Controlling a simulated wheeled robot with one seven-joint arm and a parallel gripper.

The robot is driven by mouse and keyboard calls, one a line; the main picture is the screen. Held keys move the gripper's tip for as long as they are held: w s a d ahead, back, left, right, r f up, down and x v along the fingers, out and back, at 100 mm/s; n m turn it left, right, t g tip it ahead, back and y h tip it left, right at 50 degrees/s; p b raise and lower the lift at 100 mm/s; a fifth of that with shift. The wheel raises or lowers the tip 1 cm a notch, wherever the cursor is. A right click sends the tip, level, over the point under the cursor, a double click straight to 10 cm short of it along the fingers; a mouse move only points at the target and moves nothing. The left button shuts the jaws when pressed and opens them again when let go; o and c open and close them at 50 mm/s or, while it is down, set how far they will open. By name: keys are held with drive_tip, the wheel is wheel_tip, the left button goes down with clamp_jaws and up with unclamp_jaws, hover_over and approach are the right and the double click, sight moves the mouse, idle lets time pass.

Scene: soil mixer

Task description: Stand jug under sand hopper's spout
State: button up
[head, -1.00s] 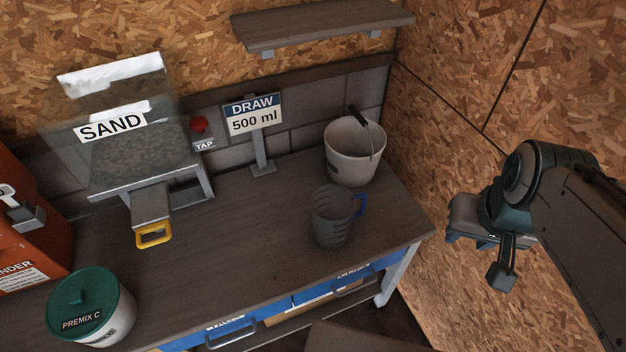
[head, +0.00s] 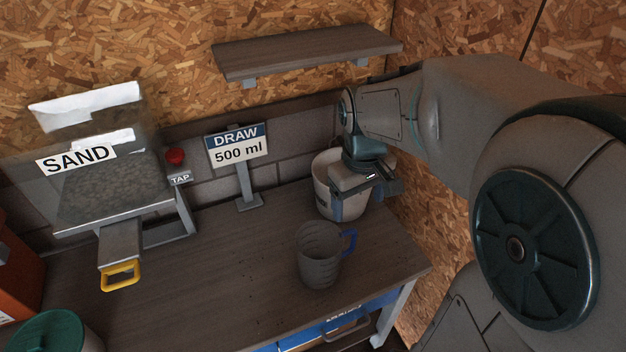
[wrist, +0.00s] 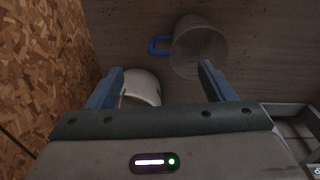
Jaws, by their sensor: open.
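The jug (head: 318,258) is a dark grey, see-through cup with a blue handle on its right side. It stands upright on the bench right of the middle, and also shows at the top of the wrist view (wrist: 200,48). The sand hopper (head: 110,190) is a clear bin labelled SAND on a metal stand at the left. Its spout (head: 119,245) slopes down to the front, with a yellow handle (head: 121,276) at its lower end. My gripper (head: 368,203) is open and empty, above and in front of the white bucket, behind and right of the jug. In the wrist view its fingers (wrist: 160,75) are apart.
The white bucket (head: 326,187) stands at the back right, partly hidden by my gripper. A DRAW 500 ml sign (head: 237,147), a red tap button (head: 175,157), a shelf (head: 310,52) above and a green-lidded tub (head: 50,335) are around. The bench (head: 215,275) between spout and jug is clear.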

drive_tip(key=n+b, duration=0.1)
drive_tip(key=n, duration=0.1)
hover_over(349, 231)
wheel_tip(349, 231, down, 3)
drive_tip(key=shift+g+y, duration=0.4)
drive_tip(key=f, duration=0.5)
drive_tip(key=f+b, duration=0.1)
drive_tip(key=f, duration=0.2)
drive_tip(key=shift+a+f, duration=0.3)
drive_tip(key=shift+a, duration=0.1)
drive_tip(key=f, duration=0.2)
drive_tip(key=d+f, duration=0.1)
drive_tip(key=f, duration=0.1)
drive_tip(key=shift+f+b, duration=0.15)
drive_tip(key=shift+b, duration=0.25)
drive_tip(key=shift+a+f, duration=0.1)
drive_tip(key=shift+f, duration=0.35)
drive_tip(key=c, duration=1.3)
drive_tip(key=shift+c, duration=0.2)
